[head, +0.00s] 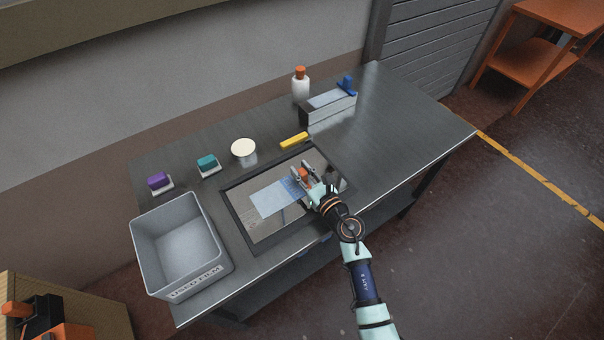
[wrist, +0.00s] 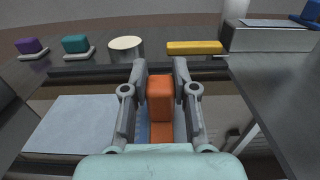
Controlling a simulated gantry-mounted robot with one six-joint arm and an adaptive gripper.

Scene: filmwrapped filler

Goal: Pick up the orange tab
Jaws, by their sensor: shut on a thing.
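The orange tab (wrist: 160,97) is a small upright block between the two fingers of my gripper (wrist: 160,75) in the wrist view. The fingers are shut on it from both sides. In the head view my gripper (head: 303,172) and the orange tab (head: 305,173) are over the right part of a dark-framed glossy panel. A pale blue film sheet (head: 268,199) lies on the panel, and its bluer right end is under my gripper. I cannot tell whether the tab touches the sheet.
A grey bin (head: 180,240) stands at the table's left front. Behind the panel (head: 237,219) are a purple block (head: 158,181), a teal block (head: 207,162), a cream disc (head: 243,147), a yellow bar (head: 294,140), a white bottle (head: 300,85) and a grey dispenser (head: 325,110). The table's right side is clear.

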